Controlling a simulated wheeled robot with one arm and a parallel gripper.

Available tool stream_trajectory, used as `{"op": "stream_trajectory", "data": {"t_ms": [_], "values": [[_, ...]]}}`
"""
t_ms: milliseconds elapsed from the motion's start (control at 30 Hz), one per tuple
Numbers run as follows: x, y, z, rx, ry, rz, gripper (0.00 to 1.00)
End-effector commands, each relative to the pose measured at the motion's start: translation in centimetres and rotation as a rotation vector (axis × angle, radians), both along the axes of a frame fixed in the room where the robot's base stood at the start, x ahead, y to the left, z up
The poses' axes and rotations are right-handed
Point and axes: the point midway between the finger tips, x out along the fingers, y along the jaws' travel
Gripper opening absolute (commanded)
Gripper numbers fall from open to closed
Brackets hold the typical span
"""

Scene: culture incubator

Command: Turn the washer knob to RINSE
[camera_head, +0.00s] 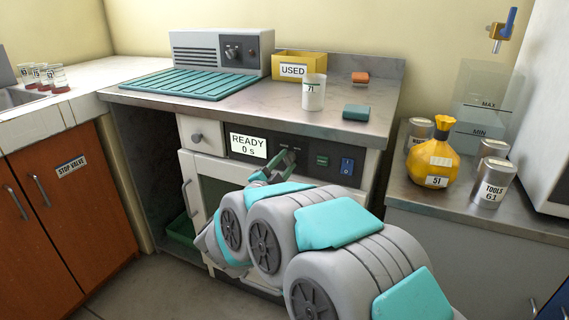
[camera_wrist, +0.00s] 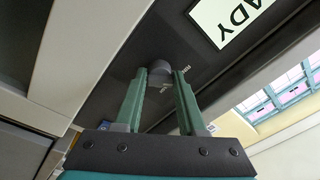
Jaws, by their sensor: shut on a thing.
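The washer panel (camera_head: 305,151) is dark and set in the front under the steel counter. Its display (camera_head: 248,146) reads "READY 0 s"; part of it shows turned over in the wrist view (camera_wrist: 232,17). My gripper (camera_head: 283,160) is at the panel, right of the display. In the wrist view my gripper (camera_wrist: 162,76) has its two green fingers on either side of the grey round washer knob (camera_wrist: 158,80), shut on it. The fingers hide the knob in the head view. Small white marks beside it are too small to read, so its setting cannot be told.
A green button (camera_head: 321,160) and a blue switch (camera_head: 347,166) are right of my gripper. The washer door (camera_head: 192,190) is below. A yellow bag (camera_head: 434,160) stands far right.

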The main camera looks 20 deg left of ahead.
Motion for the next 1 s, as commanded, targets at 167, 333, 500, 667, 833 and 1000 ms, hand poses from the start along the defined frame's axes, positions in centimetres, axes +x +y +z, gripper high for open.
{"op": "stream_trajectory", "data": {"t_ms": [167,333,500,667,833,1000], "values": [[0.0,-0.1,-0.4,-0.002,0.006,-0.002,0.55],[0.0,-0.1,-0.2,-0.001,0.005,-0.001,0.68],[0.0,0.0,-0.2,-0.001,0.002,0.0,0.68],[-1.1,0.2,-0.3,0.0,0.003,0.003,0.68],[-3.9,0.5,-0.5,0.0,0.002,0.004,0.68],[-6.3,0.8,-0.8,-0.001,0.005,0.003,0.68]]}}
